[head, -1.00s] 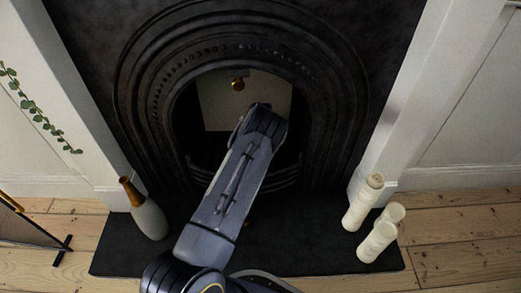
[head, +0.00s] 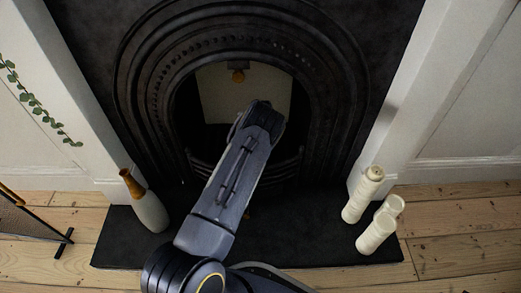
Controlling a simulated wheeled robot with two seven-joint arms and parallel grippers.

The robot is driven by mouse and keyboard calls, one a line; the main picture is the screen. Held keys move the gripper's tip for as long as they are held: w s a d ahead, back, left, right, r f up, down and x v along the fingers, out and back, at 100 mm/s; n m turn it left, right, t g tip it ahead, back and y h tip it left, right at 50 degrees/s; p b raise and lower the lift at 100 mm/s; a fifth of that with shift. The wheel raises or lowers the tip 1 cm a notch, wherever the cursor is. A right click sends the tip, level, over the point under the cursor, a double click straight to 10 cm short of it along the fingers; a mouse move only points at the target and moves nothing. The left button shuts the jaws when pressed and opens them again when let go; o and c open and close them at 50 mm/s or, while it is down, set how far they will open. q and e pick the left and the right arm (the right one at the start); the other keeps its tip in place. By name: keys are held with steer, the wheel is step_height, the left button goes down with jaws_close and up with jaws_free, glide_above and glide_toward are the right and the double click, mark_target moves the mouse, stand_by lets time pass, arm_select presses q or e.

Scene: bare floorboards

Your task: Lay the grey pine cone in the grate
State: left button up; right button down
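The black arched fireplace holds the grate (head: 287,173), whose curved bars show to the right of my arm. One of my arms reaches up from the bottom of the head view into the fireplace opening, its forward end at the opening. I cannot tell which arm it is. Its gripper is hidden behind its own links, and no fingertips show. My other gripper is not in view. I see no grey pine cone; it may be hidden behind the arm. A tiny brownish spot (head: 248,212) shows beside the arm, too small to identify.
A grey and brown vase (head: 150,210) stands on the left of the dark hearth (head: 310,250). A mesh screen (head: 28,222) is at far left. A pale panel with a brass knob (head: 238,76) shows inside the opening.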

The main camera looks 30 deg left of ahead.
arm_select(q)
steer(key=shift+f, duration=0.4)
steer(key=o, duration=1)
